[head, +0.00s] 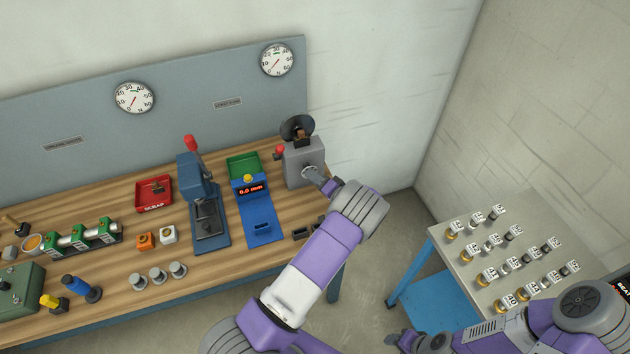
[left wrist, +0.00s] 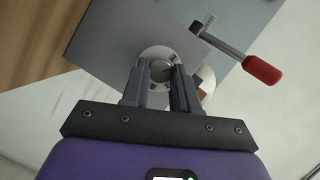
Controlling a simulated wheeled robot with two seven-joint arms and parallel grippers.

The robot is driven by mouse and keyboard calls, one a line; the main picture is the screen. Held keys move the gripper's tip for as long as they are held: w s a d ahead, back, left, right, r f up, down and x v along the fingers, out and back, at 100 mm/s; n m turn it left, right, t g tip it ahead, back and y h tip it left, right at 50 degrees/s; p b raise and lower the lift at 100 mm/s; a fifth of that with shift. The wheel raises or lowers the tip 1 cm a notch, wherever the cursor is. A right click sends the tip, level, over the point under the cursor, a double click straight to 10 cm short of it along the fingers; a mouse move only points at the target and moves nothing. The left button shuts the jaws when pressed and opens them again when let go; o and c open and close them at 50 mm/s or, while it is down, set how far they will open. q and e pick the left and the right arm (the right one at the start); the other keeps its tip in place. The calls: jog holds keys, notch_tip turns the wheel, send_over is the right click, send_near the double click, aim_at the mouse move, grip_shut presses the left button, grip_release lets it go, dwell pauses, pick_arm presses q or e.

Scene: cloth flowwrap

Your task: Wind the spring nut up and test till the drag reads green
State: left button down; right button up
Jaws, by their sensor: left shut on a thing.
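A grey box unit (head: 303,160) with a dark disc on top and a red-knobbed crank stands at the bench's back right. My left gripper (head: 314,174) reaches its round front fitting. In the left wrist view, my left gripper (left wrist: 160,78) is shut on the small round nut (left wrist: 156,69) in the middle of a pale marked ring; the fingers partly hide it. The crank (left wrist: 236,48) shows to the right. Two wall gauges, left (head: 134,97) and right (head: 277,60), have red needles pointing lower left, away from the green marks.
A blue press (head: 190,180) with a red-tipped lever and a blue gauge block (head: 254,215) reading 0.0 mm stand left of the unit. A red scrap tray (head: 153,205) is farther left. A side table (head: 465,262) at right holds several labelled parts.

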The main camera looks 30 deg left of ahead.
pick_arm(q)
jog(key=shift+w+f+m+y+b, duration=0.15)
jog(key=shift+m+y+b, duration=0.55)
jog(key=shift+m, duration=0.55)
jog(key=shift+s+f+m+y+b, duration=0.1)
jog(key=shift+m+y+b, duration=0.4)
jog(key=shift+m+b, duration=0.6)
jog(key=shift+m, duration=0.35)
jog(key=c, duration=0.9)
grip_release()
jog(key=shift+o, duration=0.2)
jog(key=v, duration=0.7)
jog(key=shift+d, duration=0.25)
